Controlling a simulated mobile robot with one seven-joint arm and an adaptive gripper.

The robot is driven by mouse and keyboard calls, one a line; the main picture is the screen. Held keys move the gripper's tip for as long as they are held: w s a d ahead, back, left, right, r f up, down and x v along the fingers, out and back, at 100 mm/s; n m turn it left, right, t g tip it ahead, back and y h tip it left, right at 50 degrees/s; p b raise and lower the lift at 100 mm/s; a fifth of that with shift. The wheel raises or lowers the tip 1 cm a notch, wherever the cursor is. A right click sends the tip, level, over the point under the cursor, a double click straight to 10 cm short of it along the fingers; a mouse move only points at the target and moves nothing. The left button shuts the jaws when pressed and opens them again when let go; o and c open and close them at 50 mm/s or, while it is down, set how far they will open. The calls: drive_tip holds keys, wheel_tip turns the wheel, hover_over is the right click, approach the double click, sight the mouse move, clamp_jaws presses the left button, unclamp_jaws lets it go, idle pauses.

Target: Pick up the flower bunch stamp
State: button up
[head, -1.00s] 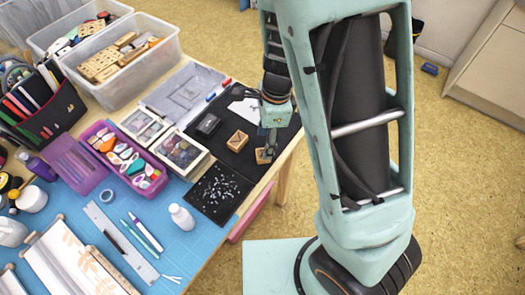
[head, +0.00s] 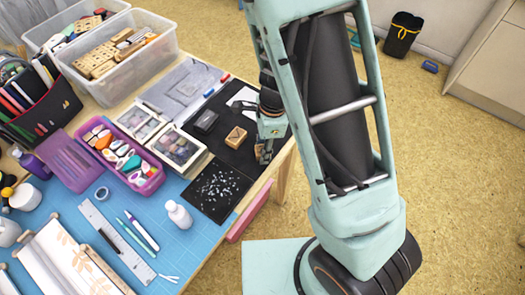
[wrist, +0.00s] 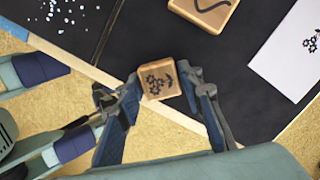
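The flower bunch stamp (wrist: 158,80) is a small wooden block with a dark flower print on its top face. In the wrist view it lies on the black mat close to the table edge. My gripper (wrist: 161,82) is lowered around it, one blue finger on its left and one on its right. The fingertips are very close to its sides, with narrow gaps that seem to remain. In the head view my gripper (head: 264,154) is over the mat's right corner and mostly hides this stamp.
A second wooden stamp (head: 236,138) with a curved print lies near, also in the wrist view (wrist: 203,10). A white card (wrist: 292,45) lies to the right. A black inkpad (head: 205,121) and a speckled dark sheet (head: 219,191) lie left. The wooden table edge (wrist: 70,61) is close.

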drive_tip(key=c, duration=0.5)
drive_tip(key=shift+r, duration=0.5)
wheel_tip(320, 180, up, 2)
drive_tip(key=shift+r+p, duration=0.25)
drive_tip(key=shift+p, duration=0.5)
drive_tip(key=shift+s+d+r+b, duration=0.7)
drive_tip(key=shift+s+r, duration=0.9)
drive_tip(key=shift+s, duration=0.65)
drive_tip(key=shift+s+d+r+b, duration=0.7)
drive_tip(key=shift+s+r, duration=0.85)
drive_tip(key=shift+s, duration=0.7)
drive_tip(key=shift+s+d+r+b, duration=0.55)
drive_tip(key=shift+s+r+b, duration=0.3)
drive_tip(key=shift+s+r, duration=1.1)
drive_tip(key=shift+s+f, duration=0.3)
drive_tip(key=shift+f, duration=0.05)
